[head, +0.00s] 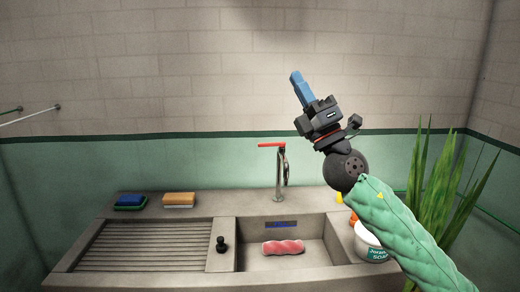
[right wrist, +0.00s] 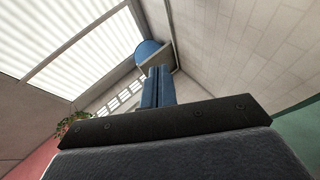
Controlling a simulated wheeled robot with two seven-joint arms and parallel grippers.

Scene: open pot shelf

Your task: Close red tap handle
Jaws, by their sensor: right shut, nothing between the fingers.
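The tap (head: 280,175) stands upright at the back of the sink in the head view. Its red handle (head: 270,145) lies across the top and points to the left. My right gripper (head: 296,77) is raised above and slightly right of the tap, in front of the tiled wall. Its blue fingers are together, point up and hold nothing. The right gripper's fingers (right wrist: 157,88) also show in the right wrist view, where the tap is not seen. My left gripper is not in view.
The sink basin (head: 300,252) holds a pink sponge (head: 283,247). A ridged drainboard (head: 140,245) is to its left, with a blue sponge (head: 131,200) and a yellow sponge (head: 179,199) behind. A white soap tub (head: 371,245) and a plant (head: 440,195) stand at the right.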

